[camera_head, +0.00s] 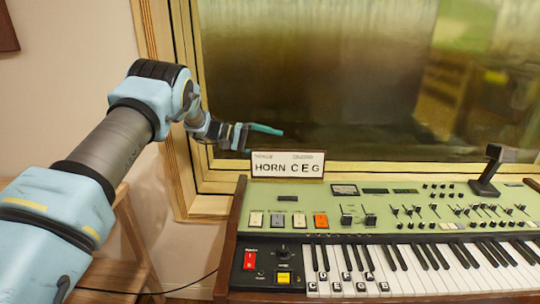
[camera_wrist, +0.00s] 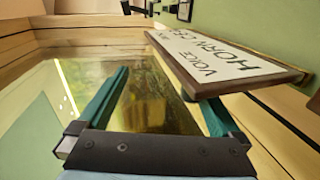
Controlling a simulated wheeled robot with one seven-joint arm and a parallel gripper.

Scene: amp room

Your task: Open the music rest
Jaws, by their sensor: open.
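A small upright board (camera_head: 288,165) with a white card reading "HORN C E G" stands at the back left edge of the keyboard instrument (camera_head: 400,245); I take it for the music rest. In the wrist view the board (camera_wrist: 225,60) shows tilted, with a brown edge. My gripper (camera_head: 265,129) is above and left of the board, in front of the window, with its fingers apart and nothing between them. In the wrist view my gripper (camera_wrist: 167,85) has its right finger beside the board's lower corner. I cannot tell if they touch.
A large framed window (camera_head: 330,80) is behind the instrument. A dark lamp-like or microphone-like piece (camera_head: 488,170) rises from the panel at the right. Knobs, sliders and labelled keys cover the instrument. A wooden stool or chair (camera_head: 110,270) stands at the lower left.

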